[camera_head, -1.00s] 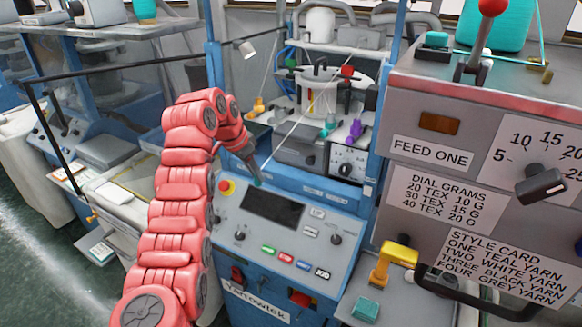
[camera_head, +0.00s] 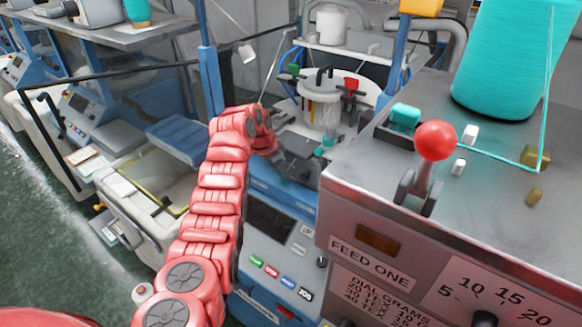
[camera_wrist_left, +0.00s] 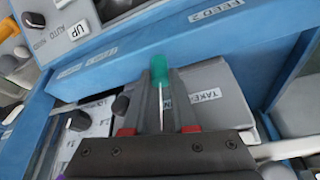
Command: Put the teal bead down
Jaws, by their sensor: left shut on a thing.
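In the left wrist view, my left gripper (camera_wrist_left: 158,82) is shut on a teal-green bead (camera_wrist_left: 158,64) at its fingertips. A thin pale line or pin runs back from the bead between the fingers. The bead is over a blue machine ledge, in front of a grey box labelled TAKE; I cannot tell whether it touches anything. In the head view, my left gripper (camera_head: 279,170) reaches in by the knitting machine's front, and the bead is too small to make out there. My right gripper is not in view.
The blue control panel (camera_head: 270,222) lies below my gripper. A blue post (camera_head: 210,75) stands left.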

